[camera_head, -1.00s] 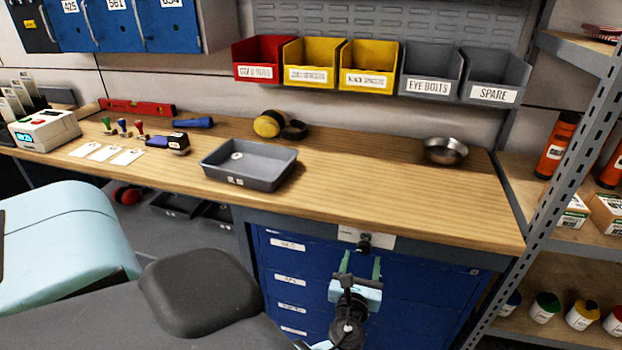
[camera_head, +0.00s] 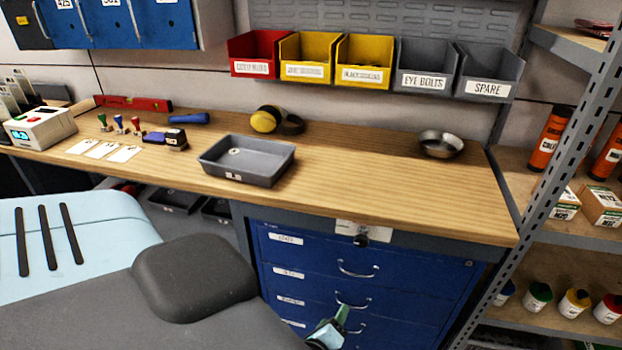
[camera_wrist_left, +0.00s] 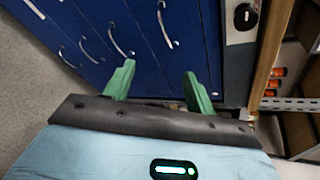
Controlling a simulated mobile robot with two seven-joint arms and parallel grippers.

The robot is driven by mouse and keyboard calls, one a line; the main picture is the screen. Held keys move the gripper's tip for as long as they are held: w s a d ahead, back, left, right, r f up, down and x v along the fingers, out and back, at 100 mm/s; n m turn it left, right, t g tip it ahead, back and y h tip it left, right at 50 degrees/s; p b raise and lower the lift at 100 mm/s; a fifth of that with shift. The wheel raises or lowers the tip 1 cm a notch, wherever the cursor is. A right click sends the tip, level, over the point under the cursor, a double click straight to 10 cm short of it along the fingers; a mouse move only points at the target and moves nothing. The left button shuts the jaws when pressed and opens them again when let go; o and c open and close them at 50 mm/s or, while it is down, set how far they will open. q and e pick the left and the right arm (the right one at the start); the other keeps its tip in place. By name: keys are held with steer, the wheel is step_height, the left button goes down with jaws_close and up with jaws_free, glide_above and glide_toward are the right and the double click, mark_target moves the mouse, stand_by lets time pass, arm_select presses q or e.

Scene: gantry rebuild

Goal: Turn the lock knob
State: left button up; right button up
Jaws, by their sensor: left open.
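The lock knob (camera_head: 361,240) is a small black knob on a pale plate at the top of the blue drawer cabinet, just under the bench edge. In the left wrist view the knob (camera_wrist_left: 246,17) shows at the upper right, ahead of the fingers and to their right. My left gripper (camera_wrist_left: 157,82) is open and empty, with two green fingers facing the drawer fronts. In the head view only part of the left gripper (camera_head: 332,328) shows, at the bottom edge below the knob and apart from it. My right gripper is out of view.
Blue drawers (camera_head: 285,238) with metal handles lie below the knob. The wooden bench top (camera_head: 380,195) overhangs above, holding a grey tray (camera_head: 207,168) and a metal bowl (camera_head: 440,145). A perforated shelf post (camera_head: 545,200) stands to the right.

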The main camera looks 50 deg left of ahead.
arm_select(q)
steer(key=s+d+f+n+g+h, duration=0.1)
steer(key=s+d+f+n, duration=0.1)
steer(key=s+n, duration=0.2)
steer(key=s+d+f+n+g+h, duration=0.1)
steer(key=s+f+n+h, duration=0.1)
steer(key=s+n, duration=0.2)
steer(key=shift+s+d+h+p, duration=0.3)
steer(key=shift+s+d+p, duration=0.1)
steer(key=shift+s, duration=0.55)
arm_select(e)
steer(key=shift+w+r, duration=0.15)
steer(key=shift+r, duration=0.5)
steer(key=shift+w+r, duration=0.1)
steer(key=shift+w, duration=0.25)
arm_select(q)
steer(key=s+d+n+g+h+p, duration=0.1)
steer(key=s+d+n+h, duration=0.2)
steer(key=s+n, duration=0.7)
steer(key=shift+s+d+f+g, duration=0.15)
steer(key=shift+s+d+g, duration=0.15)
steer(key=shift+s+d, duration=0.5)
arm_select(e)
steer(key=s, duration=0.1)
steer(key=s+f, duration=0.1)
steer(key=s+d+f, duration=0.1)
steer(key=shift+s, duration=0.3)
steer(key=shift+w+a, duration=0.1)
